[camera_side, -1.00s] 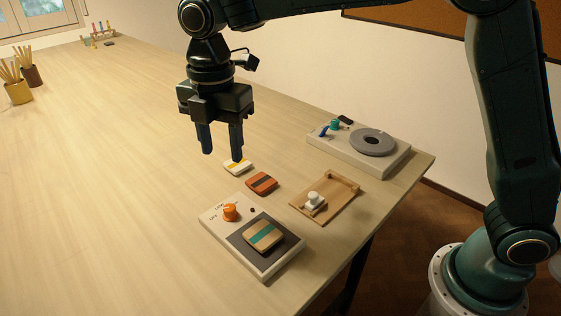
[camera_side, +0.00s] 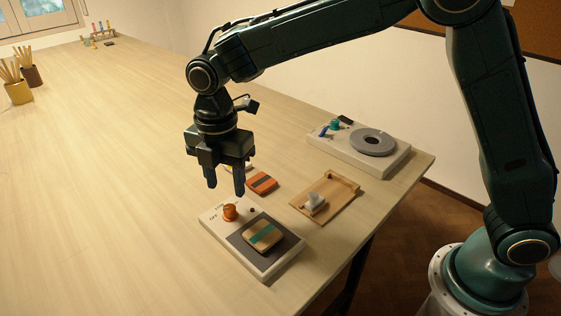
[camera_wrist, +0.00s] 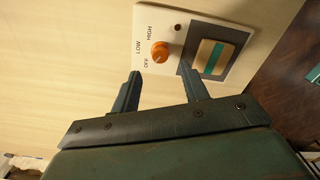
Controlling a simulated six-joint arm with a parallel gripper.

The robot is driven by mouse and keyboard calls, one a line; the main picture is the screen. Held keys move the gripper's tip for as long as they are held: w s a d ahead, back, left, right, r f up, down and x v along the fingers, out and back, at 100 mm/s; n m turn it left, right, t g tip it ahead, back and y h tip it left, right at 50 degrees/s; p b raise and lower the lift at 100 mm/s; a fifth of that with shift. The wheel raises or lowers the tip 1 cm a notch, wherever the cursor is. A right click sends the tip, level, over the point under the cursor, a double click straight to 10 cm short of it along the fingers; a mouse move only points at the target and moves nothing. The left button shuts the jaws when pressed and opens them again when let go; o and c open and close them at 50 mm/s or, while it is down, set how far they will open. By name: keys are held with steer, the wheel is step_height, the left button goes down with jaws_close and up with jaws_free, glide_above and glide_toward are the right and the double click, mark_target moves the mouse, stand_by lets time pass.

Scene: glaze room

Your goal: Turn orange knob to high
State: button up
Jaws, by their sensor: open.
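The orange knob (camera_side: 230,212) stands on a white panel (camera_side: 290,262) with a dark plate, near the front of the table. In the wrist view the knob (camera_wrist: 160,52) sits beside the printed words OFF, LOW and HIGH. I cannot clearly tell which word its pointer faces. My gripper (camera_side: 225,190) is open and empty, fingers pointing down, above and just behind the knob, not touching it. In the wrist view the knob lies beyond the gap between the fingertips (camera_wrist: 160,74).
A tan block with a teal stripe (camera_side: 262,235) lies on the panel's dark plate. An orange striped block (camera_side: 262,183) lies behind it. A wooden tray (camera_side: 335,203) and a white unit with a grey disc (camera_side: 320,147) stand to the right.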

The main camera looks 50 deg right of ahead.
mark_target(229, 207)
steer(key=shift+f, duration=3)
jaws_close()
